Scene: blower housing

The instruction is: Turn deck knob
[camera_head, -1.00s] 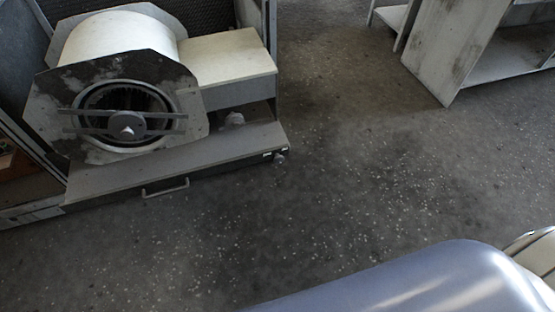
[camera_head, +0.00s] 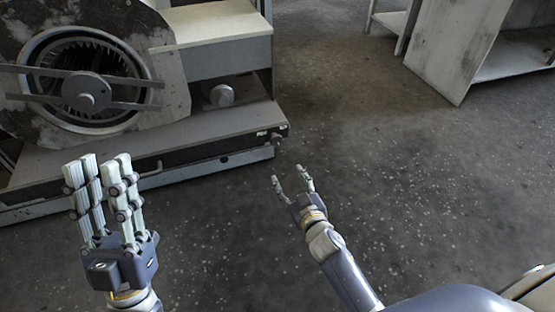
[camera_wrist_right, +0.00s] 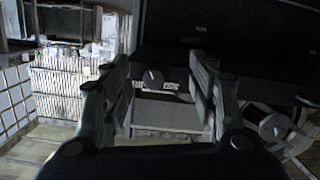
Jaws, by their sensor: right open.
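A round pale knob (camera_head: 222,95) sits on the deck (camera_head: 185,137) beside the blower housing in the head view. A smaller knob (camera_head: 277,139) is at the deck's right front end. My right gripper (camera_head: 290,174) is open and empty, in front of the deck's right end and apart from both knobs. In the right wrist view, a round knob (camera_wrist_right: 152,80) shows between the open fingers (camera_wrist_right: 160,85), farther off; I cannot tell for certain which knob it is. My left gripper (camera_head: 99,163) stands fingers up in front of the deck, apparently open and empty.
The blower (camera_head: 86,92) with its crossbars and hub stands on the deck at left. A worn cabinet (camera_head: 460,50) stands at the back right. The speckled floor between is clear.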

